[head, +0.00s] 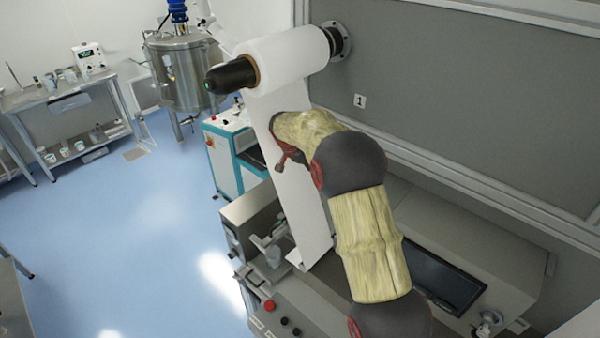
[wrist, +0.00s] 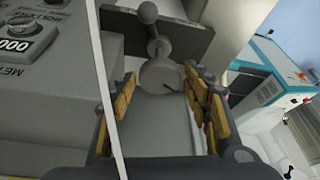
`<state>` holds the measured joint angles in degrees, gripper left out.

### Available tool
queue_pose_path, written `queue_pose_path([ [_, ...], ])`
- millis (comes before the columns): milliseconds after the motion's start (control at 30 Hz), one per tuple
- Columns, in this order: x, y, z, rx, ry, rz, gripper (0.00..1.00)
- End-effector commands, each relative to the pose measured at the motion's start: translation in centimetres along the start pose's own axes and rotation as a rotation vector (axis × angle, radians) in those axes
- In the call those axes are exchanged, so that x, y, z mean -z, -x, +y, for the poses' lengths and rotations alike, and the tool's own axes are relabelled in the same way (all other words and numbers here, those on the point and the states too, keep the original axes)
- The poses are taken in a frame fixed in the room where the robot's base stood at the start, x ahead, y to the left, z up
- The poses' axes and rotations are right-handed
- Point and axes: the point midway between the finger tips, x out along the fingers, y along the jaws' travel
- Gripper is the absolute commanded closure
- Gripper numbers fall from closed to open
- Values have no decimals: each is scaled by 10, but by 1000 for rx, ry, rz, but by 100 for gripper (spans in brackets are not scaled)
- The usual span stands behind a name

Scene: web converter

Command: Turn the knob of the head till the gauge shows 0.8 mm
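In the wrist view, a grey round knob-like part (wrist: 160,76) with a small dark mark at its right sits between my finger pads. A stem with a ball end rises from it towards the top. My gripper (wrist: 160,92) is open, with one yellow-padded finger on each side of this part. I cannot tell whether either pad touches it. In the head view, the grey head parts (head: 272,252) show low beside the white web (head: 300,215). No gauge reading in millimetres can be read.
The white web hangs from a roll (head: 285,58) close to my arm; its edge crosses the wrist view (wrist: 108,95). A panel with a numbered dial (wrist: 15,42) is at the left. A red button (head: 269,305) is on the machine's front. Blue floor lies free at left.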

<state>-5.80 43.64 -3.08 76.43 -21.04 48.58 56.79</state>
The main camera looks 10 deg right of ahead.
Motion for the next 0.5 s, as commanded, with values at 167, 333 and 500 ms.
queue_pose_path([
  [167,0,0,0,0,0,0,61],
  [333,0,0,0,0,0,0,71],
  [500,0,0,0,0,0,0,80],
])
